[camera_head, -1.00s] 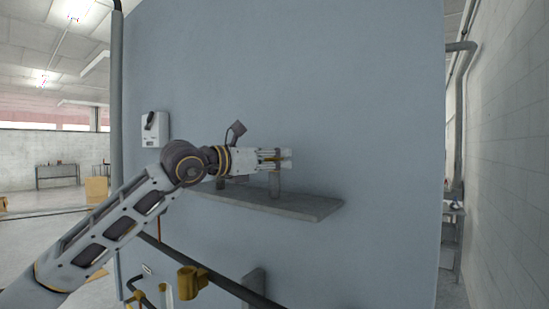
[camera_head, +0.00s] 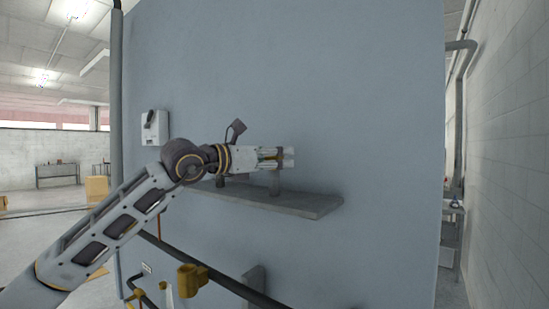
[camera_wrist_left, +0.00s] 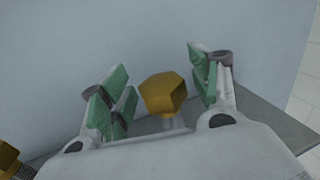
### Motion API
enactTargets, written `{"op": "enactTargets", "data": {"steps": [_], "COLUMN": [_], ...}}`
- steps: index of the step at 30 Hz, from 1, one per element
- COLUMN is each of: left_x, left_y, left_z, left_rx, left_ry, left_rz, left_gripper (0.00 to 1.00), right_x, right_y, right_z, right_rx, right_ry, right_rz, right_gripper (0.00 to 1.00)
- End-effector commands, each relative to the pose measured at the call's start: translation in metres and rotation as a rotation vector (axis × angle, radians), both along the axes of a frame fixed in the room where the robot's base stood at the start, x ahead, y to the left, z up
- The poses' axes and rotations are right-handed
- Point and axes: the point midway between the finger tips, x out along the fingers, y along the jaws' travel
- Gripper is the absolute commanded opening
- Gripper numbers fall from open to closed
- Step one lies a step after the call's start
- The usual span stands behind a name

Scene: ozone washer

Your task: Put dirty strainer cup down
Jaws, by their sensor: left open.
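A brass-coloured hexagonal piece, which looks like the strainer cup (camera_wrist_left: 163,93), stands between the fingers of my left gripper in the left wrist view. A pale stem shows below it. My left gripper (camera_head: 286,157) is open around the piece, above the grey wall shelf (camera_head: 290,204). In the left wrist view the green finger pads stand apart on either side of it, with gaps visible. In the head view only a bit of yellow (camera_head: 270,158) shows between the fingers. My right gripper is not in view.
A second brass piece with a dark threaded part (camera_wrist_left: 10,160) lies at the lower left of the wrist view. The blue-grey wall (camera_head: 350,90) is close behind the shelf. Below runs a dark pipe with a brass fitting (camera_head: 190,281). The shelf's right end is clear.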

Motion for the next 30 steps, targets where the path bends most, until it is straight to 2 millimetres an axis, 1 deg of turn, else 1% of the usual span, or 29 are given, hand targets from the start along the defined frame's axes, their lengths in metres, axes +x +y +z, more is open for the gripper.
{"op": "enactTargets", "data": {"steps": [5,8,24,30], "left_x": [0.000,-0.006,-0.054,-0.069], "left_y": [0.000,0.009,0.065,0.082], "left_z": [0.003,0.001,0.000,0.000], "left_rx": [0.000,-0.001,0.001,0.001], "left_ry": [0.000,0.000,-0.002,-0.001], "left_rz": [0.000,0.001,0.002,0.002], "left_gripper": [0.62,0.62,0.62,0.62], "right_x": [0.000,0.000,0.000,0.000], "right_y": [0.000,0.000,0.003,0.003], "right_z": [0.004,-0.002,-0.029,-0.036], "right_rx": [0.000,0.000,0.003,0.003], "right_ry": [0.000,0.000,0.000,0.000], "right_rz": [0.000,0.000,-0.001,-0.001], "right_gripper": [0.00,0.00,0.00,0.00]}}
